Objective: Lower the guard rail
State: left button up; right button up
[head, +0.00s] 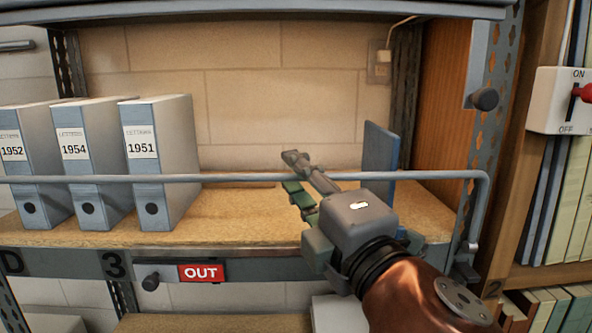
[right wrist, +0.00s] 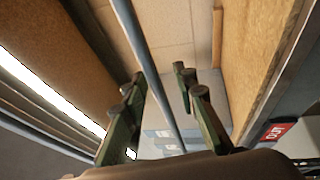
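The guard rail (head: 245,178) is a thin grey-blue bar. It runs level across the front of the shelf, above the board, and bends down at its right end near the shelf post. My right gripper (head: 293,172) reaches in from the lower right, with its fingertips at the rail. In the right wrist view the rail (right wrist: 148,62) runs between the spread fingers of the right gripper (right wrist: 160,88), with space beside it; I see no grip on it. My left gripper is not in view.
Several grey binders (head: 170,165) stand on the shelf board (head: 245,225) behind the rail at left. A blue panel (head: 379,150) stands behind my right gripper. A red OUT label (head: 201,273) and a dark knob (head: 150,282) are on the shelf edge. A switch box (head: 550,100) is at right.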

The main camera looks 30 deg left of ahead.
jog(key=shift+s+r, duration=0.1)
jog(key=shift+s, duration=0.35)
jog(key=shift+w, duration=0.35)
jog(key=c, duration=0.4)
jog(key=shift+s, duration=0.25)
grip_shut()
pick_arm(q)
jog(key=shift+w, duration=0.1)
pick_arm(e)
jog(key=shift+a, duration=0.1)
